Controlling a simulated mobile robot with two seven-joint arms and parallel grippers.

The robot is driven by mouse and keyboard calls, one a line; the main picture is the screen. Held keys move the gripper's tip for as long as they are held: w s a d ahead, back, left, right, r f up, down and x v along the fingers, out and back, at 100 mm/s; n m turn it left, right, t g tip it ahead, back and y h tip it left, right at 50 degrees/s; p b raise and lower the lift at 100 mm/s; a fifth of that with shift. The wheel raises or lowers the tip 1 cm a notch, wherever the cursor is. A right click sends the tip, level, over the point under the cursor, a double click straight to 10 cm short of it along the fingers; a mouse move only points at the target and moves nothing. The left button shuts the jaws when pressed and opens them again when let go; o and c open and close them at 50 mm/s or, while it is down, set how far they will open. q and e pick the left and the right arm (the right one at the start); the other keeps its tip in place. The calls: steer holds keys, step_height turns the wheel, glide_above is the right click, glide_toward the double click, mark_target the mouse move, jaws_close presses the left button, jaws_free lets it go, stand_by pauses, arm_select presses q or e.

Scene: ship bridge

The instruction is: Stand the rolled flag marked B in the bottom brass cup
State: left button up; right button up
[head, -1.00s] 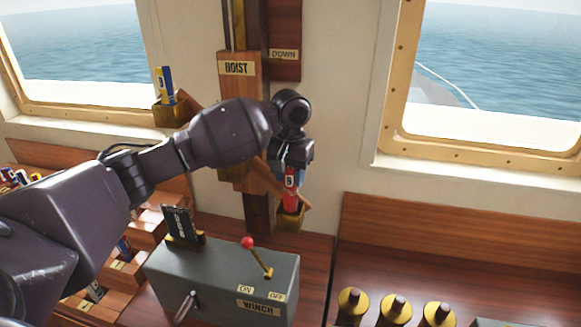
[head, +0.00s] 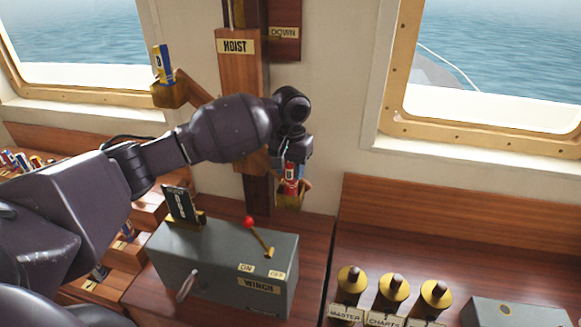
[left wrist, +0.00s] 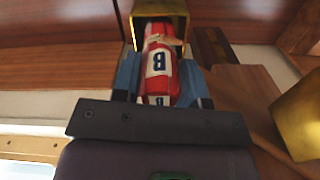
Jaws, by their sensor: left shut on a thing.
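My left gripper (head: 291,158) is shut on a rolled flag (head: 290,180), red with a white label, held upright at the hoist. In the left wrist view the flag (left wrist: 158,65) shows a dark B between the fingers (left wrist: 160,88). Its far end reaches into the mouth of a brass cup (left wrist: 181,22), though how deep is hidden. In the head view this lower brass cup (head: 289,202) is directly below the gripper, partly covered by the flag. My right gripper is not in view.
A higher brass cup (head: 168,97) at left holds a blue, white and yellow flag (head: 162,63). The wooden hoist (head: 238,75) stands behind my arm. Below are the grey winch box (head: 215,262) and its red-knobbed lever (head: 249,222). Several brass-collared knobs (head: 391,285) stand at right.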

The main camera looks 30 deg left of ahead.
arm_select(q)
steer(key=o, duration=1)
steer(key=shift+o, duration=0.2)
steer(key=shift+r, duration=0.1)
step_height(320, 180, up, 11)
steer(key=shift+f+b, duration=0.2)
steer(key=shift+b, duration=0.3)
steer(key=shift+s+f, duration=0.1)
